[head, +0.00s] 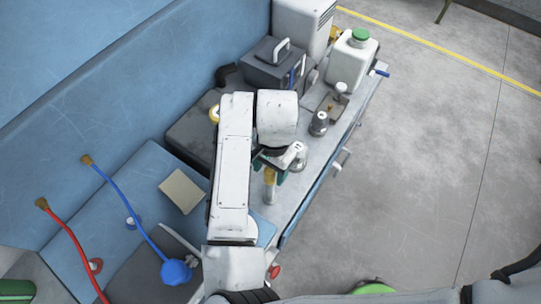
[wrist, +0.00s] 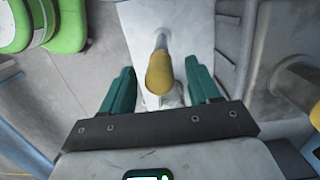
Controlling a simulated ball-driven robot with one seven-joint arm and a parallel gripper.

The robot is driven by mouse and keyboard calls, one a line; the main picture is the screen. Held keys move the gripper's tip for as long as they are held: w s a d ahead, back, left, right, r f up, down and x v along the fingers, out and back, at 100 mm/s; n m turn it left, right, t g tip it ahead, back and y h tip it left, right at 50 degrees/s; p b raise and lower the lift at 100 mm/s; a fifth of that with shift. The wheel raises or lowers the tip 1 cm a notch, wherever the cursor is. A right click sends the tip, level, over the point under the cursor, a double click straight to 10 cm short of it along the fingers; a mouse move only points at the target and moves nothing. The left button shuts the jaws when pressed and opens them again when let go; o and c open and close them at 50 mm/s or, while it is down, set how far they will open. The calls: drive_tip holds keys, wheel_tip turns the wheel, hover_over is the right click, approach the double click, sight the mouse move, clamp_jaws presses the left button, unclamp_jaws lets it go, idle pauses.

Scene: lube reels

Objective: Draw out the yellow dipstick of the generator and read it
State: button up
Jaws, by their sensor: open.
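A yellow, rounded handle (wrist: 159,74) on a pale shaft lies between the spread fingers of my gripper (wrist: 162,92) in the wrist view, with space on both sides. I cannot tell whether it is the dipstick. In the head view my gripper (head: 272,160) is partly hidden by my arm, and its teal fingers are above a yellowish upright piece (head: 269,181) on the bench. My gripper is open and holds nothing. I cannot pick out the generator with certainty; a dark grey box with a handle (head: 271,66) stands farther back.
A blue hose (head: 129,208) and red hose (head: 76,248) are at left. The floor at right is clear.

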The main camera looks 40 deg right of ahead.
drive_tip(key=shift+a+f, duration=0.1)
drive_tip(key=shift+f, duration=1.05)
drive_tip(key=shift+c, duration=0.2)
drive_tip(key=c, duration=1)
wheel_tip(320, 180, up, 4)
drive_tip(key=p, duration=0.3)
drive_tip(key=shift+f, duration=0.15)
drive_tip(key=shift+c, duration=0.4)
wheel_tip(320, 180, up, 2)
drive_tip(key=shift+r+p, duration=0.2)
drive_tip(key=shift+p, duration=0.3)
wheel_tip(320, 180, up, 12)
